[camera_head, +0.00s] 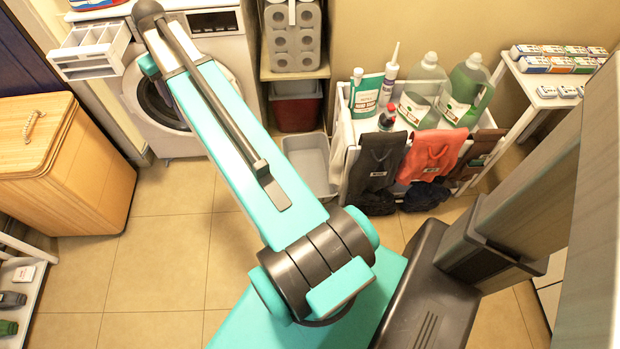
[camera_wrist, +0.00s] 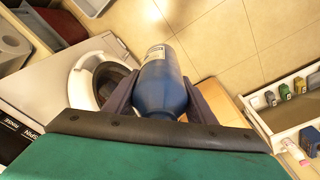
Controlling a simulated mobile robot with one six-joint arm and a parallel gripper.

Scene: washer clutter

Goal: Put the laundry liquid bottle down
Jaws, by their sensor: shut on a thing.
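My gripper (camera_wrist: 165,75) is shut on a dark blue bottle with a white label in the wrist view, taken as the laundry liquid bottle (camera_wrist: 163,88). One finger presses on each side of it, and its lower part in the picture is hidden behind the gripper body. The bottle is held in the air with floor tiles beyond it. In the head view my arm reaches up past the top edge, and neither gripper nor bottle shows. The washing machine (camera_head: 205,60) stands behind my arm, and its round door (camera_wrist: 83,88) shows at left in the wrist view.
A white detergent drawer (camera_head: 85,65) sticks out at upper left. A wooden hamper (camera_head: 60,165) stands at left. A white cart (camera_head: 345,110) holds several bottles and hanging cloths. A white side table (camera_head: 530,85) carries small boxes. The tiled floor (camera_head: 160,260) is open.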

